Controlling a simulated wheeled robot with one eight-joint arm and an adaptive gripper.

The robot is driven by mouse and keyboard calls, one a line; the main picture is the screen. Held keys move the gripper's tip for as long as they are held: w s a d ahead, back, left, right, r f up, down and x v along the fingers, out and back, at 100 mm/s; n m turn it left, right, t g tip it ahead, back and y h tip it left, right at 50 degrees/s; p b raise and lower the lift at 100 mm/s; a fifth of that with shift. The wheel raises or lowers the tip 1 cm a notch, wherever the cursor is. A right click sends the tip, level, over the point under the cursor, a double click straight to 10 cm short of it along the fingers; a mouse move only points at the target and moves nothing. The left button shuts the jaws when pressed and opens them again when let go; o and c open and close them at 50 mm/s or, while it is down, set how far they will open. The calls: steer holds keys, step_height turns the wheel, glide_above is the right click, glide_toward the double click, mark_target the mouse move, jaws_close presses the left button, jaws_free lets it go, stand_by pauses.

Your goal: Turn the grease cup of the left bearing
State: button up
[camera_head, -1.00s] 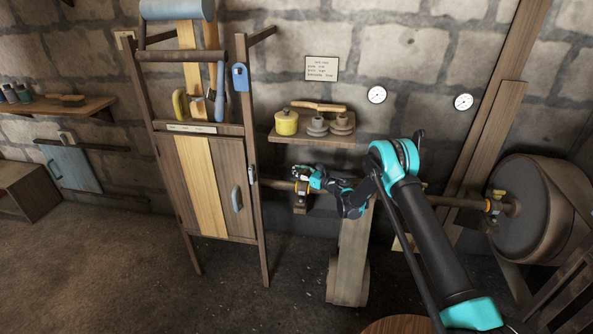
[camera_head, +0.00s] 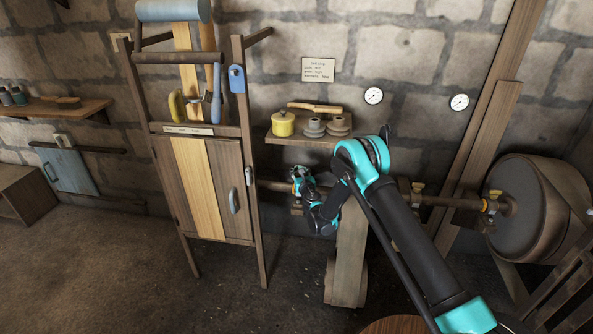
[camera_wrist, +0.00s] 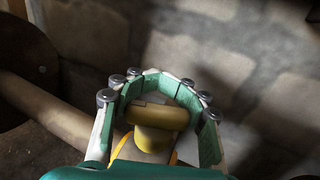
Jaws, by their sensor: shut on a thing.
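My gripper (camera_head: 298,182) is at the left bearing (camera_head: 297,209) on the shaft below the small shelf. In the wrist view my gripper (camera_wrist: 160,82) has its green-padded fingers curled round the yellow brass grease cup (camera_wrist: 158,117) and is shut on it. The cup's cap shows between the fingers, with its lower part partly covered. In the head view the gripper hides the cup and much of the bearing.
The shaft (camera_head: 455,202) runs right past a middle bearing (camera_head: 417,197) and a right bearing (camera_head: 493,206) to a large drum (camera_head: 525,210). The shelf (camera_head: 300,137) with a yellow pot is close above. A wooden cabinet (camera_head: 215,185) stands left.

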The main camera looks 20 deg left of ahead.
steer(key=shift+w+d+m+t+h, duration=0.1)
steer(key=shift+d+m+t+h, duration=0.25)
steer(key=shift+m+h, duration=0.45)
steer(key=shift+w+d+m+t+h, duration=0.1)
steer(key=shift+m+t+h, duration=0.4)
steer(key=shift+h, duration=0.55)
steer(key=shift+w+d+m+t+h, duration=0.1)
steer(key=shift+d+m+t+h, duration=0.2)
steer(key=shift+m+h, duration=0.55)
steer(key=shift+h, duration=0.3)
steer(key=o, duration=1.4)
steer(key=shift+s, duration=0.1)
steer(key=v, duration=1.2)
steer(key=shift+f, duration=0.2)
steer(key=shift+a, duration=0.1)
